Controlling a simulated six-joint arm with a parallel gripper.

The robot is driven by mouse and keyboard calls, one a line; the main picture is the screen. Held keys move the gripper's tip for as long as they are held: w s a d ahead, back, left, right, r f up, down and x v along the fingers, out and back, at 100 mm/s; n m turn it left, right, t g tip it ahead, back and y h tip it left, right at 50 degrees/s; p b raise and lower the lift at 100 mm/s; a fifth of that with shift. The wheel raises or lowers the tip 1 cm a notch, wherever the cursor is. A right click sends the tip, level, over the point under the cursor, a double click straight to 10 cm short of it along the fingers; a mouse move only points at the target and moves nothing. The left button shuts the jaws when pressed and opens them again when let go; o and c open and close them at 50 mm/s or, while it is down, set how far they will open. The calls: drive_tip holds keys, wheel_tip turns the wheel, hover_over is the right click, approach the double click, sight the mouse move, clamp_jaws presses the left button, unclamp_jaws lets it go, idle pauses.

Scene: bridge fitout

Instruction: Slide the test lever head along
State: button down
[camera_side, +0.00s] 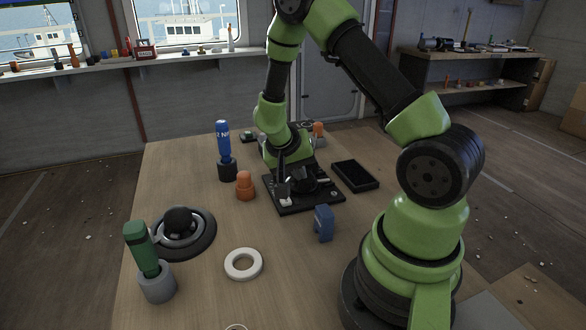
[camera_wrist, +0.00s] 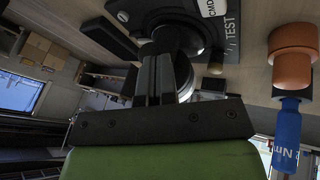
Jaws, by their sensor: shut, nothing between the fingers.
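The black test lever panel (camera_side: 311,203) lies on the table below my gripper. The wrist view shows part of the panel (camera_wrist: 216,52) with a white "TEST" marking and a white label. A rounded dark and pale part that looks like the lever head (camera_wrist: 184,77) stands just right of my fingers in that view. My gripper (camera_side: 283,188) points down over the panel; its fingers (camera_wrist: 163,48) are together with nothing between them. The fingers partly cover the lever head, and I cannot tell whether they touch it.
A black tray (camera_side: 355,176) lies right of the panel and a blue block (camera_side: 324,223) in front. An orange piece (camera_side: 245,186) and a blue bottle-like tool (camera_side: 223,142) stand left. A white ring (camera_side: 243,264), dark round base (camera_side: 196,250) and green-handled tool (camera_side: 142,250) are nearer. Bare table lies between them.

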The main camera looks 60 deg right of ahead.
drive_tip(key=shift+s, duration=0.1)
drive_tip(key=w+a+r, duration=0.1)
drive_tip(key=w+a, duration=0.1)
drive_tip(key=shift+w+a+r, duration=0.15)
drive_tip(key=shift+w+r, duration=0.2)
drive_tip(key=a+r+n, duration=0.1)
drive_tip(key=a+r, duration=0.4)
drive_tip(key=r, duration=0.4)
drive_tip(key=shift+n+t, duration=0.3)
drive_tip(key=shift+t, duration=0.1)
drive_tip(key=x, duration=0.8)
drive_tip(key=s+x, duration=0.1)
drive_tip(key=x, duration=0.3)
drive_tip(key=shift+d+r, duration=0.2)
drive_tip(key=shift+d, duration=0.25)
drive_tip(key=shift+s+d+f, duration=0.25)
drive_tip(key=shift+s+d, duration=0.1)
